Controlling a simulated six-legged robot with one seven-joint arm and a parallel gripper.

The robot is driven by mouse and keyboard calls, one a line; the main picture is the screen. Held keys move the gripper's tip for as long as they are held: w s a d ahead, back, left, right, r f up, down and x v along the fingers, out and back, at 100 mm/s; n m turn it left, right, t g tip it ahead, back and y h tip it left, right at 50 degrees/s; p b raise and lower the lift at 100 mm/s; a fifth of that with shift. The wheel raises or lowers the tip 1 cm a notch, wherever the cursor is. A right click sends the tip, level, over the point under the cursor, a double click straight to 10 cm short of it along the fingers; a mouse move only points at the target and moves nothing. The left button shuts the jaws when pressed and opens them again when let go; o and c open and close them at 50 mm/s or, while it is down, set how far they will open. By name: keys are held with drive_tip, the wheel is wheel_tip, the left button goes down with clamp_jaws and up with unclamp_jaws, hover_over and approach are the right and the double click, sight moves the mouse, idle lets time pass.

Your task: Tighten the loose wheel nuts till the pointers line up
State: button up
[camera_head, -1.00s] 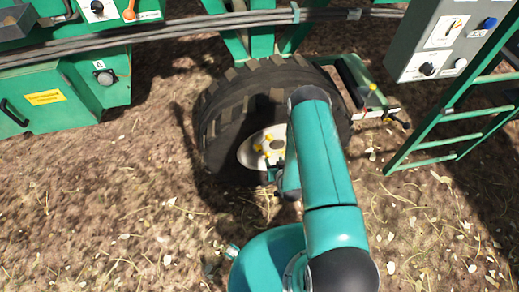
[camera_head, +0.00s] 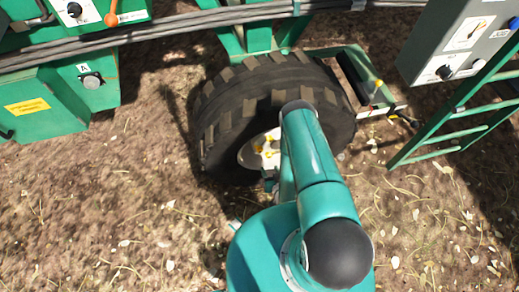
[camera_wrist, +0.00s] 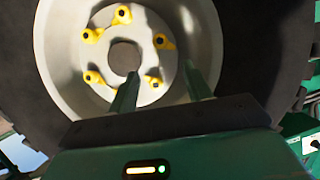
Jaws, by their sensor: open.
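The big black tyre (camera_head: 235,100) stands upright on the ground, and its pale hub (camera_head: 246,154) is partly hidden behind my arm. In the wrist view the light grey rim (camera_wrist: 60,60) fills much of the picture. Several yellow wheel-nut pointers ring the dark centre hole: one at the top (camera_wrist: 122,14), one upper left (camera_wrist: 91,36), one upper right (camera_wrist: 163,41), one lower left (camera_wrist: 93,77) and one lower right (camera_wrist: 152,80). Their exact alignment is too small to tell. My gripper (camera_wrist: 160,74) is open and empty, its fingers either side of the lower right nut in the picture; contact is unclear.
Green machine boxes (camera_head: 45,100) stand at the left, with grey cables (camera_head: 170,35) across the top. A grey control box (camera_head: 455,45) and a green ladder (camera_head: 455,130) stand at the right. A green bracket (camera_head: 365,75) is beside the tyre. Bare soil lies in front.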

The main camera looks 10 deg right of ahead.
sight(260, 151)
drive_tip(key=x, duration=1.3)
drive_tip(key=shift+w+f, duration=0.15)
drive_tip(key=shift+f, duration=0.05)
drive_tip(key=c, duration=1)
drive_tip(key=shift+o, duration=0.2)
